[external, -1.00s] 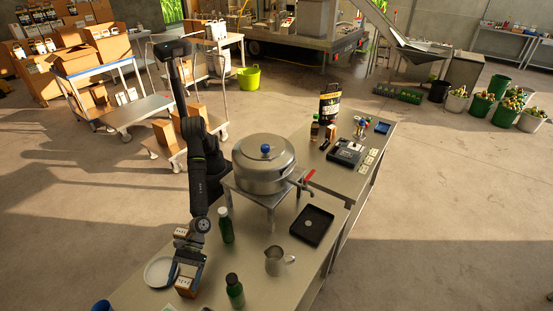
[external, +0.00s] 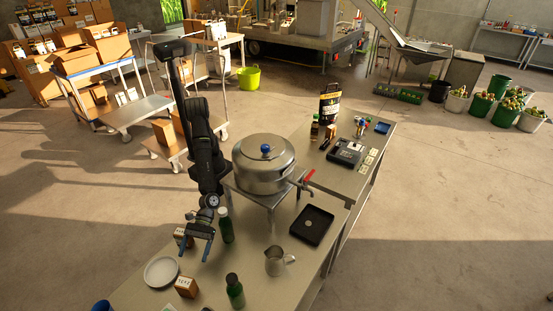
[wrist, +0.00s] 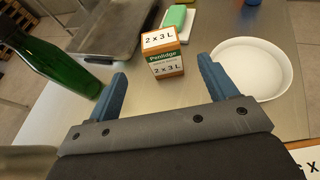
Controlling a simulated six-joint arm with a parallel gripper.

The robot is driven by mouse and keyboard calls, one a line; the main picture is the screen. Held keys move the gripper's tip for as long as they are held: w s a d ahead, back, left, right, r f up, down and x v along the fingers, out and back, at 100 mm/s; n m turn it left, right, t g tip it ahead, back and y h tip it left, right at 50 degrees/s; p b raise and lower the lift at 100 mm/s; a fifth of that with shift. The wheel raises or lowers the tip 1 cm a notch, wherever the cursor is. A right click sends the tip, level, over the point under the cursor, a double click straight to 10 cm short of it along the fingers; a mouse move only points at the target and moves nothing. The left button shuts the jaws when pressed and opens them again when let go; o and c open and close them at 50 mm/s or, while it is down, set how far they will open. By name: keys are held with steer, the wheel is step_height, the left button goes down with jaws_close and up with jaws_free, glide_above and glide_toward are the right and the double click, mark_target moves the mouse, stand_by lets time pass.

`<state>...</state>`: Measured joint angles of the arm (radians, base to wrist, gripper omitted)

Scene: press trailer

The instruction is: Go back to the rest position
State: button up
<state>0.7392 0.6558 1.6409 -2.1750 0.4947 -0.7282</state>
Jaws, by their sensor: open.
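My gripper (external: 198,245) is above the steel table, open and empty, with its two blue fingers apart. In the wrist view the fingers of my gripper (wrist: 165,88) point towards a small box marked "2 x 3 L" (wrist: 162,52), which stands beyond the fingertips and is not held. The same box (external: 186,287) stands on the table below and in front of my gripper in the external view. A second small box (external: 181,238) shows partly behind my wrist.
A white plate (external: 161,272) lies beside the box. Green bottles (external: 226,228) and (external: 235,291), a metal jug (external: 275,262) and a black tray (external: 312,225) stand on the table (external: 258,291). A large steel pot (external: 264,172) is close to my forearm.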

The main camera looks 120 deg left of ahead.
mark_target(184, 284)
steer(key=x, duration=1.1)
steer(key=shift+d+f, duration=0.25)
steer(key=shift+f, duration=0.15)
steer(key=r, duration=0.5)
steer(key=shift+s, duration=0.3)
steer(key=s+d+r, duration=0.1)
steer(key=s+r, duration=0.6)
steer(key=s, duration=0.5)
steer(key=w+a+r, duration=1.1)
steer(key=a+r, duration=0.3)
steer(key=w+a+r, duration=0.2)
steer(key=a+r, duration=0.8)
steer(key=a, duration=0.4)
steer(key=shift+a+r+m+g, duration=0.15)
steer(key=shift+a+m+g, duration=0.15)
steer(key=shift+a+g, duration=0.1)
steer(key=shift+w+d, duration=0.15)
steer(key=shift+w, duration=0.05)
steer(key=s+d+f, duration=0.3)
steer(key=d+f, duration=0.9)
steer(key=d, duration=0.5)
steer(key=shift+s+d, duration=0.15)
steer(key=shift+d, duration=0.1)
